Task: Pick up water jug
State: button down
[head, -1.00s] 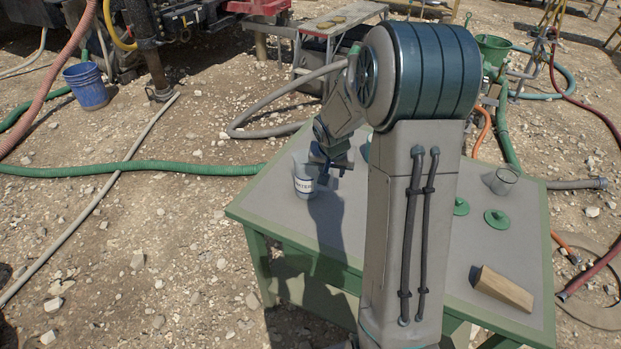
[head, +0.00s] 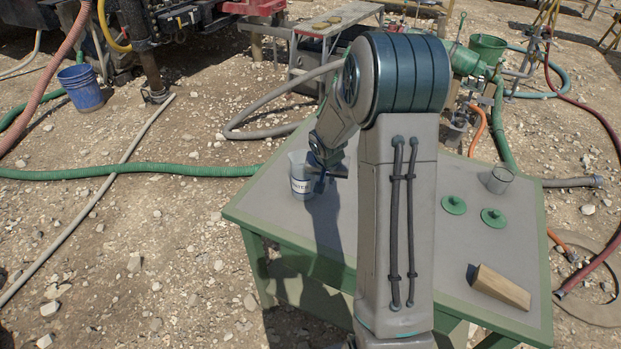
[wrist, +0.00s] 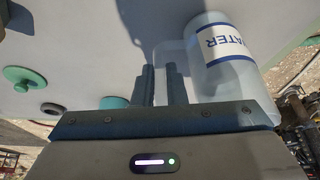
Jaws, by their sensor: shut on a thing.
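The water jug (head: 299,184) is a pale, translucent vessel with a white and blue WATER label. It is upright at the left end of the green-edged table (head: 420,255). I cannot tell whether its base touches the top. My gripper (head: 322,178) is at the jug's right side. In the wrist view the jug (wrist: 232,75) is just right of my gripper's two dark fingers (wrist: 160,85). They are closed around the jug's clear handle (wrist: 168,52), whose gripped part is mostly hidden between them.
Two green lids (head: 493,217), a clear cup (head: 499,180) and a wooden wedge (head: 502,287) are on the table's right part. My arm hides the middle. A blue bucket (head: 83,88) and green hose (head: 130,170) lie on the stony ground at left.

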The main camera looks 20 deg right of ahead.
jog(key=shift+r, duration=0.15)
jog(key=d+r+p, duration=0.1)
jog(key=d+r, duration=0.9)
jog(key=d, duration=0.1)
jog(key=shift+s+d+r, duration=0.25)
jog(key=shift+s+r, duration=0.1)
jog(key=shift+s, duration=0.1)
dwell(0.5)
jog(key=shift+r, duration=0.1)
dwell(0.7)
